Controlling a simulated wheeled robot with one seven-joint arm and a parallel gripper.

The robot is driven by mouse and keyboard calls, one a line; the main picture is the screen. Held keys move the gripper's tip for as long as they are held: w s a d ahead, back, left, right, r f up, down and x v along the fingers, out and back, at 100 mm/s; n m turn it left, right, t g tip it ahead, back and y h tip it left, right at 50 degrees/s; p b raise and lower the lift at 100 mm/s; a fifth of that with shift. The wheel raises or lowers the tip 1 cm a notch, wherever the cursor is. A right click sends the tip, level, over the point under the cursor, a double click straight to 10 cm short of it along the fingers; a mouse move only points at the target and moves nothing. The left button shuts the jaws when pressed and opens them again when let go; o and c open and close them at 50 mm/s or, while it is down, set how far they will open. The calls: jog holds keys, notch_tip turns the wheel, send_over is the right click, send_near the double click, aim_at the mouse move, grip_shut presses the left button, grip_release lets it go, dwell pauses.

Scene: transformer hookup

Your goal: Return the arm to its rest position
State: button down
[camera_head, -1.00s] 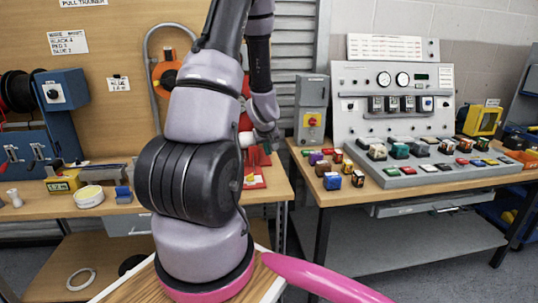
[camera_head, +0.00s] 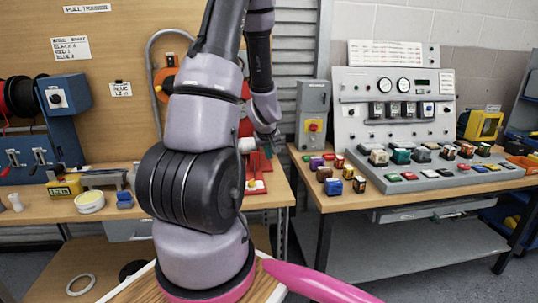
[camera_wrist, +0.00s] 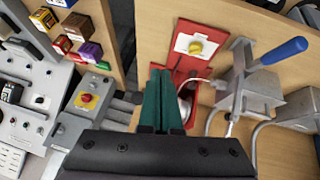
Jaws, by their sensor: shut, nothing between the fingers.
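My arm rises through the middle of the head view, and its far end hangs in front of the red device on the left bench. My gripper (camera_wrist: 163,100) shows in the wrist view as two dark green fingers pressed together, with nothing between them. The fingers point toward the red device (camera_wrist: 193,68) with a yellow knob, and I cannot tell the exact gap. In the head view the fingertips cannot be made out clearly.
The left bench (camera_head: 275,195) holds the red device. A lever tool with a blue handle (camera_wrist: 284,50) is right of the fingers in the wrist view. A grey switch box (camera_head: 313,117) and a control panel (camera_head: 394,135) stand on the right bench (camera_head: 322,193) among coloured blocks.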

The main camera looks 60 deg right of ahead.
dwell(0.3)
jog(key=w+a+r+n+t, duration=0.1)
jog(key=w+a+r, duration=0.9)
jog(key=w+r, duration=0.2)
jog(key=w+a+r+n+t+y, duration=0.1)
jog(key=w+a+r, duration=0.25)
jog(key=a, duration=0.45)
jog(key=w+a+r+t+y, duration=0.1)
jog(key=w+a+r, duration=0.1)
jog(key=a+r, duration=0.4)
jog(key=s+a+r+y, duration=0.2)
jog(key=s+a+r, duration=0.1)
jog(key=a, duration=0.5)
jog(key=s+a+r+n+y, duration=0.1)
jog(key=s+a+r+y, duration=0.1)
jog(key=a, duration=0.7)
jog(key=s+a+r+n+t+y, duration=0.1)
jog(key=s+a+r+y, duration=0.1)
jog(key=a, duration=0.7)
jog(key=shift+s+a+r, duration=0.2)
jog(key=shift+s+r, duration=0.7)
jog(key=shift+s, duration=0.25)
jog(key=shift+w+d, duration=0.1)
